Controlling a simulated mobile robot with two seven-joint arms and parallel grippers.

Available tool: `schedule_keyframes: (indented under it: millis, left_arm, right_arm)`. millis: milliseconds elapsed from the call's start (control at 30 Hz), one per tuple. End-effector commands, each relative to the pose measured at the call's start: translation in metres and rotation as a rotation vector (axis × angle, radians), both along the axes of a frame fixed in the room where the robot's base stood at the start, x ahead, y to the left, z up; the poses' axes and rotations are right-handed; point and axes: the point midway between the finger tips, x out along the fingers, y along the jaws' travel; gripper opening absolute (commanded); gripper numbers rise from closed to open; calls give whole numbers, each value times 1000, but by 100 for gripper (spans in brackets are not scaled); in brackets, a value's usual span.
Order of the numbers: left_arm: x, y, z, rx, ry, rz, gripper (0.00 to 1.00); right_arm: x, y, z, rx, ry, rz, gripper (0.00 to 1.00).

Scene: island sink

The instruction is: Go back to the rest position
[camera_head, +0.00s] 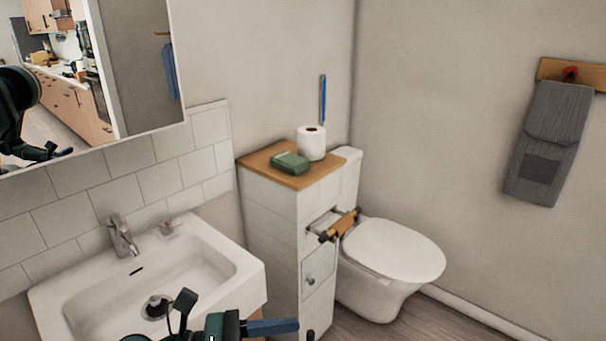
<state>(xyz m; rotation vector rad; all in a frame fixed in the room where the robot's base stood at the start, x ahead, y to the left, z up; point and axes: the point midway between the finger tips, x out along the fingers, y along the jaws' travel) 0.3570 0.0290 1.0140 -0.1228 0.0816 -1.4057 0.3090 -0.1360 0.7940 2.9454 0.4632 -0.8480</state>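Dark green and black parts of one of my arms (230,326) show at the bottom edge, in front of the sink and left of the picture's middle. I take them for my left arm, but the frame cuts them off. A blue bar (272,327) sticks out to the right from them. I cannot tell whether it is a part of the gripper or something held. Whether the fingers are open or shut does not show. My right gripper is not in view.
A white sink (210,250) with a tap (122,238) is close at left, below a mirror (140,60). A narrow cabinet (270,225) bears a green box (289,162) and a paper roll (311,142). A toilet (395,250) stands beside it. A grey towel (548,140) hangs at right.

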Motion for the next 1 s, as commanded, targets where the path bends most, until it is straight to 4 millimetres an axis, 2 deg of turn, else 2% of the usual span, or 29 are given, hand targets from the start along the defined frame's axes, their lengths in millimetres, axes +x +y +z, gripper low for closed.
schedule_keyframes:
  millis: [33, 67, 167, 200, 267, 300, 400, 533, 567, 700, 1000]
  left_arm:
    - [6, 2, 9, -187, 241, 91, 48]
    - [13, 7, 11, -301, 392, 148, 48]
    - [36, 36, -2, -685, 910, 326, 48]
    - [42, 51, -18, -842, 1118, 396, 48]
    - [44, 73, -52, -1081, 1428, 500, 48]
    - [40, 86, -79, -1240, 1625, 567, 48]
    - [15, 106, -139, -1574, 2004, 703, 48]
    - [-23, 114, -192, -1884, 2306, 826, 48]
    - [-31, 115, -199, 1912, -2324, -836, 48]
    - [-52, 114, -219, 1819, -2164, -790, 48]
    - [-55, 114, -222, 1806, -2143, -782, 48]
  right_arm:
    - [-1, -1, 0, -3, 8, -2, 36]
    - [-2, -1, -1, -5, 12, -3, 36]
    - [-3, -2, -1, -7, 19, -4, 36]
    - [-3, -3, 0, -8, 20, -5, 36]
    - [-3, -4, 1, -9, 21, -7, 36]
    - [-3, -4, 2, -9, 23, -8, 36]
    - [-4, -6, 1, -13, 29, -11, 36]
    - [-7, -7, -3, -17, 43, -15, 36]
    - [-8, -8, -4, -18, 46, -15, 36]
    - [-10, -9, -6, -19, 52, -17, 36]
    - [-10, -9, -5, -19, 50, -18, 36]
